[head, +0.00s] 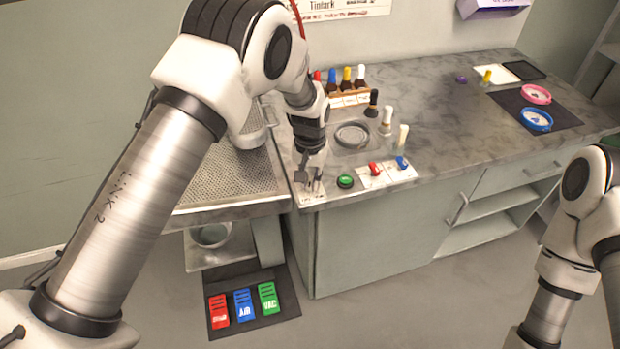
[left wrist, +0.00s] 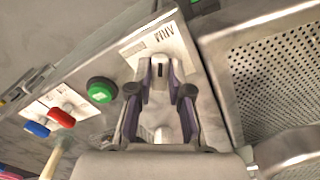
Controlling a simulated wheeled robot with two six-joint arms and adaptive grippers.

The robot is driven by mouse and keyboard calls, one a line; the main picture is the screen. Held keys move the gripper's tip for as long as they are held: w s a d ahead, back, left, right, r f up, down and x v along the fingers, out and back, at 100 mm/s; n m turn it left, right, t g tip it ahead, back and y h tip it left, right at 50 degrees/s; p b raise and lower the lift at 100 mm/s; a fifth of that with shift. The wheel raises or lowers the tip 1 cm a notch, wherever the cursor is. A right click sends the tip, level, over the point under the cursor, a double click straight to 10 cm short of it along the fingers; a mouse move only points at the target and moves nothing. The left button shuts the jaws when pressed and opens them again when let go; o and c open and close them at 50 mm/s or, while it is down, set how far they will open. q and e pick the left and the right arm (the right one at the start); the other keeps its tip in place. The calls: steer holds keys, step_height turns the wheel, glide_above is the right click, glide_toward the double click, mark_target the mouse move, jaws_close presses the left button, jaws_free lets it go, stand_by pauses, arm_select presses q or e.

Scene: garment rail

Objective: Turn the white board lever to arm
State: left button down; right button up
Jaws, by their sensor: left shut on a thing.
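A white board (left wrist: 170,40) with the word "ARM" and a small printed block is fixed near the counter's front edge. My left gripper (left wrist: 161,82) is over it, pointing down, with its fingertips closed on the white lever (left wrist: 160,77). A short dark slot shows at the lever between the fingers. In the head view the left gripper (head: 312,183) stands at the counter's front left corner, and its fingers hide most of the lever and board. The lever's exact angle cannot be told. My right arm shows at the right edge, but its gripper is out of view.
A green button (head: 345,182) sits just right of the board, then a red knob (head: 375,169) and a blue knob (head: 402,163). Bottles (head: 345,80) stand behind. A perforated metal tray (head: 225,172) adjoins on the left. The counter's right part (head: 450,110) has free room.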

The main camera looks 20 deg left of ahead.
mark_target(310, 182)
arm_select(q)
steer(key=shift+f, duration=0.1)
steer(key=c, duration=1.1)
jaws_free()
step_height(310, 182, up, 12)
steer(key=shift+w, duration=0.1)
